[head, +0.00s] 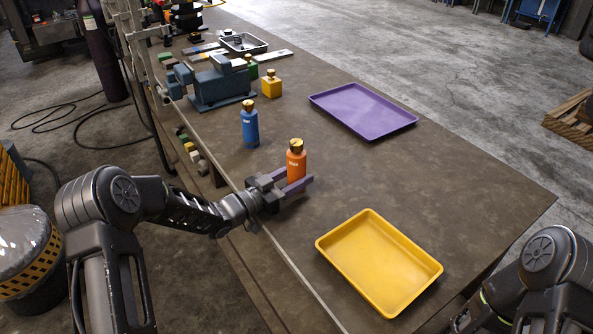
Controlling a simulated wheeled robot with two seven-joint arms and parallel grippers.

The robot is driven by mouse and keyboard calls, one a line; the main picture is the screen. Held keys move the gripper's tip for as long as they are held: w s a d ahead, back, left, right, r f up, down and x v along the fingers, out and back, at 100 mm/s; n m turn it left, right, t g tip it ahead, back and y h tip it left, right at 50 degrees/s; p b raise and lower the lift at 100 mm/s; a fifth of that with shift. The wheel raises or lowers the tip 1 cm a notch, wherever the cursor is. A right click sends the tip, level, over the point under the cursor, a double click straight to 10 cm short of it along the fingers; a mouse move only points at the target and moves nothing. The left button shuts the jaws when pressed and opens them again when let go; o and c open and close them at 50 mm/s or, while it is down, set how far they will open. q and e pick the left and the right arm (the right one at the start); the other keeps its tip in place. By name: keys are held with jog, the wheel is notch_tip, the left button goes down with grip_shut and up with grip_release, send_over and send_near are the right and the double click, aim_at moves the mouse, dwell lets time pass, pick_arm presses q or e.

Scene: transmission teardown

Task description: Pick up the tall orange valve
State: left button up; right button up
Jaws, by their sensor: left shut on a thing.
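The tall orange valve (296,163) stands upright on the brown table, with a brass-coloured top. My left gripper (297,184) reaches in from the left and is shut on the lower part of the orange valve, its fingers on either side. The valve's base is partly hidden by the fingers. I cannot tell whether the valve touches the table. My right arm shows at the lower right corner, but its gripper is out of view.
A blue valve (250,126) stands just behind the orange one. A short yellow valve (271,86) stands near a blue-grey machine (220,84). A purple tray (363,111) lies at the back right and a yellow tray (378,262) at the front. The table (440,185) is clear between the trays.

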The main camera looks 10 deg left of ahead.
pick_arm(q)
grip_shut()
jog(key=shift+r, duration=0.15)
dwell(0.4)
